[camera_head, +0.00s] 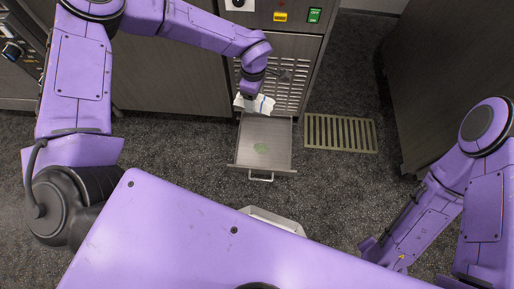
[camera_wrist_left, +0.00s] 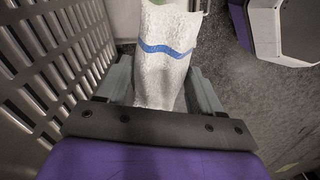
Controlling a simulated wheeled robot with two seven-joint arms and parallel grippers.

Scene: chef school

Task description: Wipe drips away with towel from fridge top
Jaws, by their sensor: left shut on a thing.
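A white towel with a blue stripe (camera_head: 262,103) hangs from my left gripper (camera_head: 252,94), which is shut on it. In the left wrist view the towel (camera_wrist_left: 165,60) hangs between the two fingers of my left gripper (camera_wrist_left: 160,90). My right gripper is out of sight.
A louvred metal panel (camera_head: 290,85) of the cabinet stands right behind the left gripper and close beside it in the wrist view (camera_wrist_left: 50,65). A slatted floor grate (camera_head: 340,133) lies to the right. A dark cabinet (camera_head: 450,70) stands further right. Dark floor lies between.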

